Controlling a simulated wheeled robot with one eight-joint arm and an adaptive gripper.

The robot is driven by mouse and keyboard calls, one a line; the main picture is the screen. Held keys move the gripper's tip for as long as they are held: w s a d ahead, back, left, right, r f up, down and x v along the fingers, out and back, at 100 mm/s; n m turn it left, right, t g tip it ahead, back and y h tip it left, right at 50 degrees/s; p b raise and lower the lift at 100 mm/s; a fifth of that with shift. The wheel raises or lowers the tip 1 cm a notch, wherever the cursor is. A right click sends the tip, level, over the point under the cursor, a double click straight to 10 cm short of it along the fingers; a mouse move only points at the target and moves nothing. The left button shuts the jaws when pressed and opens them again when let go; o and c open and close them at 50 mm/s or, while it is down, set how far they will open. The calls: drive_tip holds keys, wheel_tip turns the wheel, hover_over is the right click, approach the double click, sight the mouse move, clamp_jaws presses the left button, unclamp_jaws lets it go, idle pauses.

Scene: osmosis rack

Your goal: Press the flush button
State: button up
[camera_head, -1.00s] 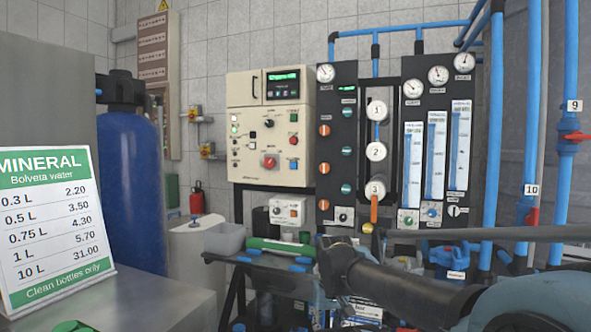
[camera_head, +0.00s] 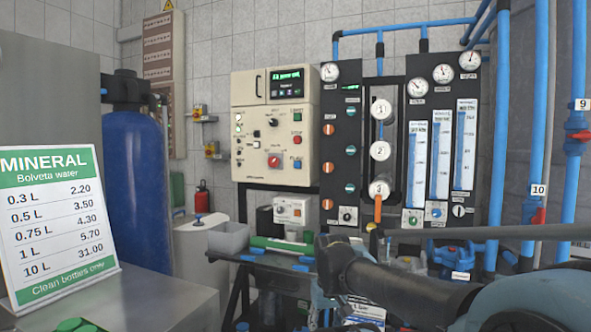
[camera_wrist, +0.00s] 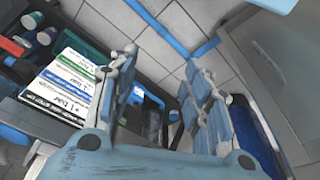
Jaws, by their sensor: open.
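The cream control box (camera_head: 247,146) hangs on the tiled wall in the head view. On its right side is a column of green, red and blue buttons. The blue button (camera_head: 297,164) at the bottom looks like the flush button, though its label is too small to read surely. My gripper (camera_wrist: 160,58) shows in the wrist view with its two blue-grey fingers apart and nothing between them. It points down toward the floor and lower rack, away from the control box. In the head view my arm crosses the lower right, and the fingers cannot be made out.
A black gauge panel (camera_head: 341,130) stands right of the control box, with blue pipes (camera_head: 498,150) further right. A small white pump unit (camera_head: 292,211) sits below the box. A blue tank (camera_head: 134,190) and price sign (camera_head: 50,225) are at left.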

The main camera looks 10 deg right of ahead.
clamp_jaws()
idle(1.1)
